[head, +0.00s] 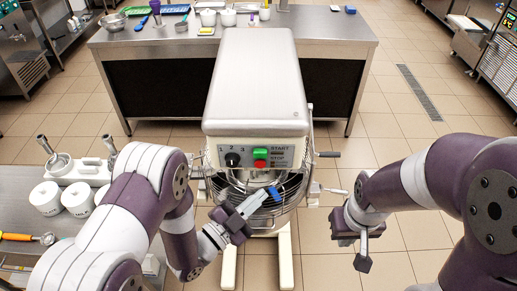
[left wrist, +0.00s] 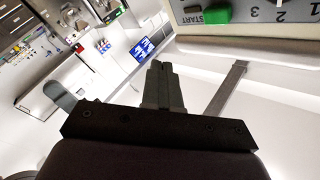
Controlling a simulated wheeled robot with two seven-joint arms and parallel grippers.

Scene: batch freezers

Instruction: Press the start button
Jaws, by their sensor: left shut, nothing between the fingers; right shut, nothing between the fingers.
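The green start button (head: 260,153) sits on the front panel of the mixer (head: 256,80), beside a START label and directly above the red stop button (head: 261,163). In the left wrist view the green button (left wrist: 217,9) is at the top edge, partly cut off and turned around. My left gripper (head: 256,200) is shut and empty, in front of the mixer below the panel and apart from the button. Its closed fingers (left wrist: 162,72) show in the left wrist view. My right gripper (head: 363,262) is shut and empty, lower right of the mixer and away from it.
A black knob (head: 232,159) is left of the buttons. The wire bowl guard (head: 255,208) is behind my left gripper. Side handles (head: 328,155) stick out at the mixer's right. A counter with white tubs (head: 46,198) is at left.

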